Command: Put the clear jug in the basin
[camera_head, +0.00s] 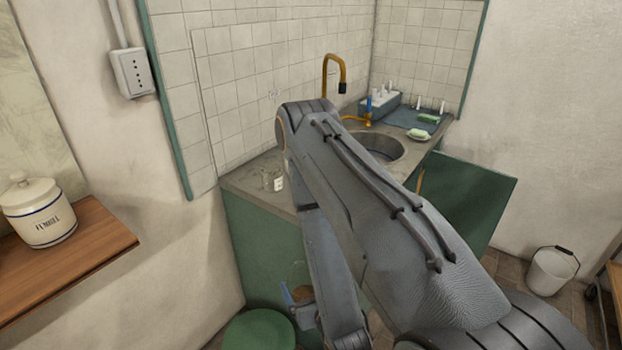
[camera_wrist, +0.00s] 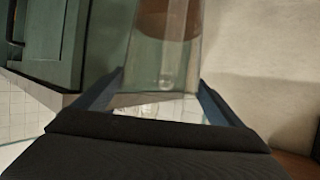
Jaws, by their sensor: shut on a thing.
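My gripper (camera_head: 301,297) hangs low in front of the green cabinet, below the counter top and near the round green stool. In the wrist view its two fingers (camera_wrist: 162,100) are shut on a clear, see-through vessel, which I take for the clear jug (camera_wrist: 165,62). A brownish patch shows through it. In the head view the jug is hard to make out at the gripper. The round basin (camera_head: 398,153) is set in the grey counter at the right, behind my arm, which hides part of it.
A small clear jar (camera_head: 272,180) stands on the counter (camera_head: 240,181) at the left. A green cabinet door (camera_head: 475,200) stands open. The green stool (camera_head: 260,331) is below.

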